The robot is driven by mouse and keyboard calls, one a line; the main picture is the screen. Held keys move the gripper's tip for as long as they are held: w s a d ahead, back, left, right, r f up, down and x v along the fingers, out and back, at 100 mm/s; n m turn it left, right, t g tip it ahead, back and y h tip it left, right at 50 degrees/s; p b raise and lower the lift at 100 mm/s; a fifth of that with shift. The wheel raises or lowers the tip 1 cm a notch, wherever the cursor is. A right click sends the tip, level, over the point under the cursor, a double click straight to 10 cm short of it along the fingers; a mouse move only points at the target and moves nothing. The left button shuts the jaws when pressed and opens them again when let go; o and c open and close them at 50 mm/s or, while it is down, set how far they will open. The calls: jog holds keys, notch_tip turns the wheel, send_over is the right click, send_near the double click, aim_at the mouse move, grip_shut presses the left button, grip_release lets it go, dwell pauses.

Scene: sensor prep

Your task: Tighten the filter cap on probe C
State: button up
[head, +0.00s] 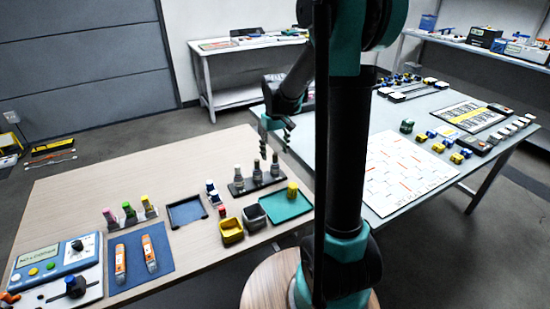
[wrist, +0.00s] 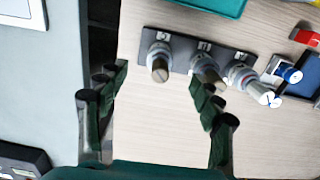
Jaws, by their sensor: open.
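Three grey, cylindrical probes stand in a row on a dark rack (head: 262,183) on the wooden table. The rack (wrist: 185,43) also shows in the wrist view, with small white labels too small to read, so I cannot tell which probe is C. In the wrist view the left probe (wrist: 159,63) lies ahead between my fingers, the middle probe (wrist: 207,70) is just beyond the right finger, and the right probe (wrist: 247,80) is farther right with a pale top. My gripper (wrist: 157,85) is open and empty, apart from the probes.
A teal tray (head: 286,205) with a yellow piece, a grey bin (head: 254,217) and a yellow bin (head: 231,232) stand near the rack. Small blue-and-white pieces (head: 212,190) and a dark blue tray (head: 187,212) are to its left. Bare tabletop (head: 180,165) lies behind them.

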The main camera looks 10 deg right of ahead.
jog(key=shift+r, duration=2.75)
jog(key=shift+s, duration=0.1)
jog(key=s+d+f, duration=0.1)
jog(key=s, duration=0.2)
jog(key=s+f+m+t, duration=0.1)
jog(key=s, duration=0.3)
jog(key=s+d+f+t, duration=0.1)
jog(key=s+f, duration=0.1)
jog(key=s, duration=0.2)
jog(key=shift+s+d+m, duration=0.2)
jog(key=shift+d+m, duration=0.15)
jog(key=shift+m, duration=0.05)
jog(key=s+f, duration=0.2)
jog(key=s, duration=0.1)
jog(key=s+d+f+m+t, duration=0.1)
jog(key=s+f, duration=0.1)
jog(key=s, duration=0.2)
jog(key=s+f+t, duration=0.1)
jog(key=s+f, duration=0.1)
jog(key=s, duration=0.1)
jog(key=shift+s+d+m, duration=0.25)
jog(key=shift+m, duration=0.15)
jog(key=shift+r, duration=0.1)
